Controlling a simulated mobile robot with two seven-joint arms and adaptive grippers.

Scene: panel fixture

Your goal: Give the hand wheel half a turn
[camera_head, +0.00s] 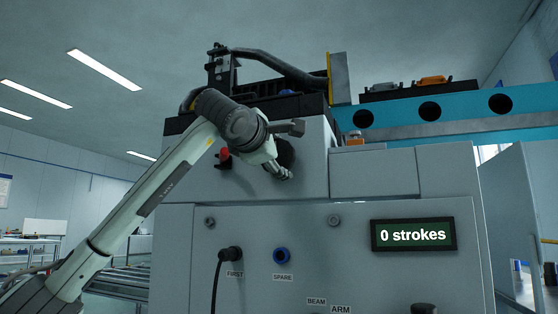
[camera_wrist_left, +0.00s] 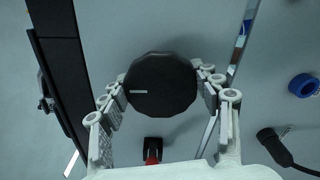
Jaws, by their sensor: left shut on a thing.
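The hand wheel (camera_head: 286,150) is a dark round knob on the upper front of the grey machine, partly hidden behind my left gripper (camera_head: 284,174). In the left wrist view the wheel (camera_wrist_left: 162,88) is a black, many-sided disc seen face on, with a short white mark near its left edge. The left gripper (camera_wrist_left: 160,75) is shut on the wheel, its two fingers on opposite sides of the rim. My right gripper is not in view.
A red-tipped lever (camera_head: 224,154) stands left of the wheel. Below are a black plug with cable (camera_head: 231,254) marked FIRST and a blue socket (camera_head: 281,256) marked SPARE. A display (camera_head: 413,235) reads "0 strokes". A blue beam (camera_head: 460,108) runs above right.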

